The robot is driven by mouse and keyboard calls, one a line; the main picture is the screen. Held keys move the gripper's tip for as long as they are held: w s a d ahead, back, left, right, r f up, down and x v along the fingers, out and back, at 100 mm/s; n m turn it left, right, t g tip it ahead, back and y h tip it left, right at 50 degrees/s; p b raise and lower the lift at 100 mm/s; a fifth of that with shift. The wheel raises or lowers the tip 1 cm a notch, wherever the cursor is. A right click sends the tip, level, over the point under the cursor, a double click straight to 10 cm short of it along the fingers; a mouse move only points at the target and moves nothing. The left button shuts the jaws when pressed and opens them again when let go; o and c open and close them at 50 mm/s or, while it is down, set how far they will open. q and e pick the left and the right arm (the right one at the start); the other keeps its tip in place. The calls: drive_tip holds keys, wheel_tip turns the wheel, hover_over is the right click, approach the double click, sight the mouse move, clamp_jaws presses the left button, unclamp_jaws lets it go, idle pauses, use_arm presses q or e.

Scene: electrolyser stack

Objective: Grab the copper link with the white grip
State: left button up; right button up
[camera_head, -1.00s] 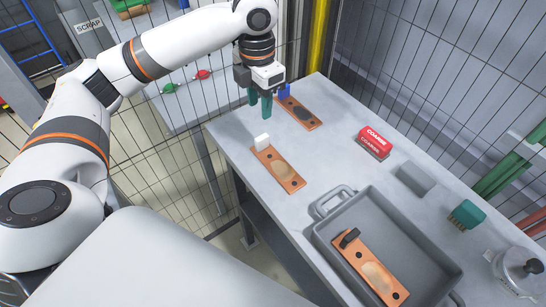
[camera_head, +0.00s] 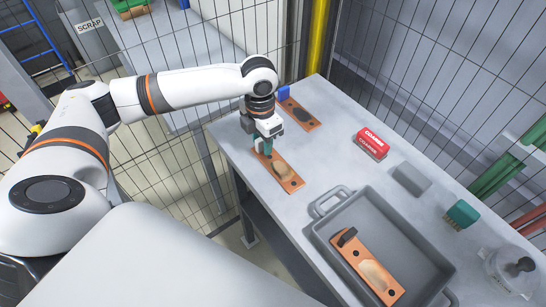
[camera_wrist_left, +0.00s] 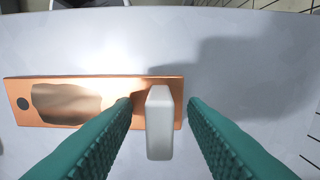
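The copper link (camera_head: 287,180) with the white grip lies flat on the grey table near its left edge, with a dull patch on its face. In the left wrist view the link (camera_wrist_left: 112,90) runs to the left and its white grip (camera_wrist_left: 160,122) stands between my two green fingertips. My left gripper (camera_head: 262,148) is open around the grip, with a gap visible on both sides in the wrist view (camera_wrist_left: 160,103). In the head view the gripper hides the white grip. My right gripper is not in view.
A copper link with a blue grip (camera_head: 283,92) lies behind. A grey tray (camera_head: 322,240) holds a link with a black grip (camera_head: 347,237). A red block (camera_head: 372,144), a grey block (camera_head: 411,179) and a green brush (camera_head: 462,214) sit to the right.

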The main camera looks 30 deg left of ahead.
use_arm(q)
clamp_jaws()
drive_tip(key=shift+r, duration=0.1)
idle(0.3)
